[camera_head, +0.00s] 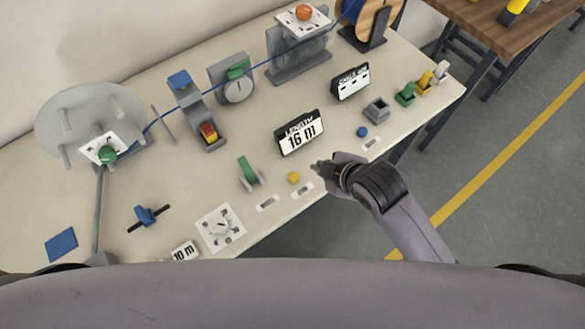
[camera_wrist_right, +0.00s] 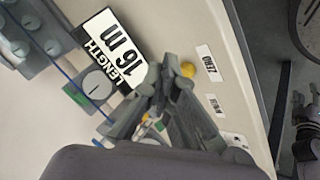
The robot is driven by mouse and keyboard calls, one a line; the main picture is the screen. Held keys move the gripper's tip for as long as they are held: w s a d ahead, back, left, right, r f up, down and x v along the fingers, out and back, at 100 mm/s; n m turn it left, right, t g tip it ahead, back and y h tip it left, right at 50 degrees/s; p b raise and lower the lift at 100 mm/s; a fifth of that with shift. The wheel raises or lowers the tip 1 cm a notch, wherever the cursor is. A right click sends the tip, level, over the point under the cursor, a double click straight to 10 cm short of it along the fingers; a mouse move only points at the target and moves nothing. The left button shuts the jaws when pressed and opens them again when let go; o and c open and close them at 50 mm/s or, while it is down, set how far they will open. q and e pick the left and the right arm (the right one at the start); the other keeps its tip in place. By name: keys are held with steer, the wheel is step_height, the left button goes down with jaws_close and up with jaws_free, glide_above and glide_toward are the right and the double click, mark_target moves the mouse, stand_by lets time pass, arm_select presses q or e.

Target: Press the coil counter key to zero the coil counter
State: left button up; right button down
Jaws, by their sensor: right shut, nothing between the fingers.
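A round yellow key (camera_head: 293,177) sits near the table's front edge. In the right wrist view the yellow key (camera_wrist_right: 187,69) has a label reading ZERO (camera_wrist_right: 208,63) beside it. The length display (camera_head: 299,133) stands behind the key and reads 16 m; it also shows in the right wrist view (camera_wrist_right: 110,45). My right gripper (camera_head: 317,167) is shut and empty, a little right of the yellow key in the head view. In the right wrist view its closed fingertips (camera_wrist_right: 166,67) are close beside the key; contact cannot be told. My left gripper is not in view.
A blue knob (camera_head: 362,131) and a second display (camera_head: 350,82) stand to the right. A blue strand crosses the machinery behind. Small grey, green and yellow parts stand at the right end.

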steer(key=w+a+r+n+y, duration=0.1)
steer(key=a+r+n, duration=0.1)
steer(key=n, duration=0.7)
steer(key=a+r+n+y, duration=0.1)
steer(key=a+r+n, duration=0.2)
steer(key=n, duration=0.7)
steer(key=shift+w+a+r+n+y, duration=0.15)
steer(key=shift+w+a+n+y, duration=0.2)
steer(key=shift+a, duration=0.15)
steer(key=b, duration=0.8)
glide_above(296, 175)
step_height(296, 175, down, 7)
steer(key=shift+f, duration=0.85)
steer(key=shift+f, duration=0.15)
